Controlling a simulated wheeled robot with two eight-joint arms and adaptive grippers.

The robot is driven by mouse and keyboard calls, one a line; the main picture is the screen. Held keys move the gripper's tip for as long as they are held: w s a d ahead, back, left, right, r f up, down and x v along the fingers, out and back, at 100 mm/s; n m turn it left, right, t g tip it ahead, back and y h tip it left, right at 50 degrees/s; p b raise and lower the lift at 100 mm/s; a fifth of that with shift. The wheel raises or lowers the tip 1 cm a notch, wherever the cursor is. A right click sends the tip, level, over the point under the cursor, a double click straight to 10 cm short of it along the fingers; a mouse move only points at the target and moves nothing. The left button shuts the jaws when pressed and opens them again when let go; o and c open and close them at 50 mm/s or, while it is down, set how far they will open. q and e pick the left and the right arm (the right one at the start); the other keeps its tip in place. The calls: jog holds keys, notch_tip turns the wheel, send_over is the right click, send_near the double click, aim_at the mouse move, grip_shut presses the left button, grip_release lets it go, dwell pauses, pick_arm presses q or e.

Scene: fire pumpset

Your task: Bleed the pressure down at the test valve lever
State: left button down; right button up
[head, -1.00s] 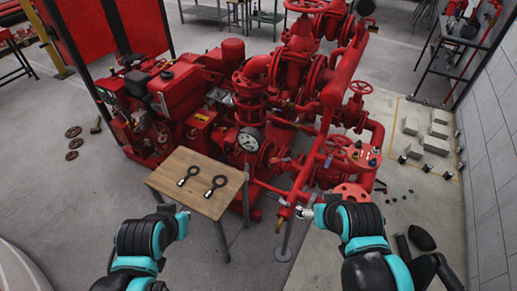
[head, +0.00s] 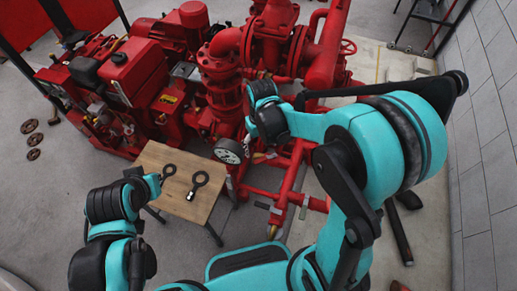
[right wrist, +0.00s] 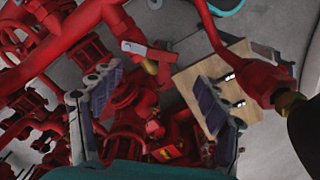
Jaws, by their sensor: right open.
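The test valve lever (head: 262,205) is a small pale handle beside a brass valve end (head: 273,231) on the low red pipework. In the right wrist view the grey and red lever (right wrist: 147,50) shows above the gap between the fingers. In the wrist view my right gripper (right wrist: 157,90) is open and holds nothing. The pressure gauge (head: 229,151) has a white face. My left gripper (head: 155,184) hangs by the table's left edge; its fingers are too small to read.
A grey block wall (head: 485,150) closes off the right side.

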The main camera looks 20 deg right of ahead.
aim_at(261, 159)
notch_tip(261, 159, down, 6)
jog(key=shift+s+d+r+b, duration=0.15)
jog(key=shift+b, duration=0.8)
jog(key=shift+f, duration=0.5)
jog(key=c, duration=1.7)
